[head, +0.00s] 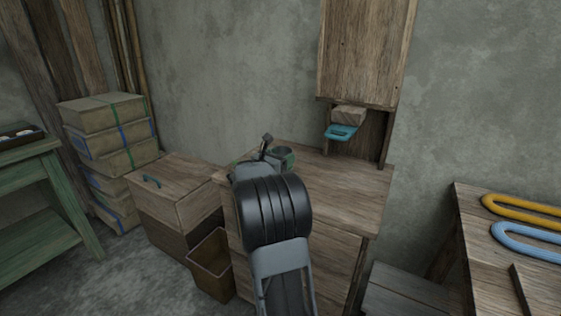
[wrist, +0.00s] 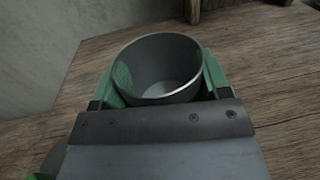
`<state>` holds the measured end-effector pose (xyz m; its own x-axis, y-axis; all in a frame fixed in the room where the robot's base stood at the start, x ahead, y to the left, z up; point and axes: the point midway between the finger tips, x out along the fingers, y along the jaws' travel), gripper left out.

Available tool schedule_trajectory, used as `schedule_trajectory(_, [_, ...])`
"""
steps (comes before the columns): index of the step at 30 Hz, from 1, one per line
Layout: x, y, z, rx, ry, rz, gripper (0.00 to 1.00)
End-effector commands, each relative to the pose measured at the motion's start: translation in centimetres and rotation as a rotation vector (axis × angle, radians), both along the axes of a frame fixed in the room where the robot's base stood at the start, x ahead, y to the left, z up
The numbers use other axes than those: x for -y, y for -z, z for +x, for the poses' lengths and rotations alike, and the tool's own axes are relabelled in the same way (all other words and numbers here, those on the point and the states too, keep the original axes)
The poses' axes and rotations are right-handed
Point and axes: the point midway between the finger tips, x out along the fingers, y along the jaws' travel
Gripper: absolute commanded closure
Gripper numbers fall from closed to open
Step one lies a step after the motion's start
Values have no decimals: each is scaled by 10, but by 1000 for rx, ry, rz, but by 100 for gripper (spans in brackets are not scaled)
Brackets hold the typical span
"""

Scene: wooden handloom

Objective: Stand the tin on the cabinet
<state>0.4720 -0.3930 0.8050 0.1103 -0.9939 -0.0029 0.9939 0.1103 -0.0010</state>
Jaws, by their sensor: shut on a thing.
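The tin (wrist: 157,68) is an open, empty grey cylinder with a patch of green on its inner wall in the wrist view. My gripper (wrist: 158,88) is shut on the tin, with green fingers along both sides of it. In the head view the tin (head: 284,153) shows small beyond my arm, over the back part of the wooden cabinet top (head: 340,190). The tin looks about upright. Its base is hidden, so I cannot tell whether it touches the top. My arm hides much of the cabinet's front left.
A wooden wall box (head: 365,50) stands at the cabinet's back, with a wooden block (head: 349,114) and a teal piece (head: 341,132) under it. A lidded wooden chest (head: 175,190) and an open bin (head: 211,262) stand at left. The cabinet top's right side is clear.

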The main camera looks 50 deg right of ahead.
Motion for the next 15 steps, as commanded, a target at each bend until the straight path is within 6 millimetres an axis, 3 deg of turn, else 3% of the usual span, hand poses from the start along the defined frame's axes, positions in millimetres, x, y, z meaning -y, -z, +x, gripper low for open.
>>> schedule_trajectory(13, [0,8,0,1,0,-1,54])
schedule_trajectory(14, [0,7,0,1,-1,0,28])
schedule_trajectory(15, [0,6,0,1,0,0,25])
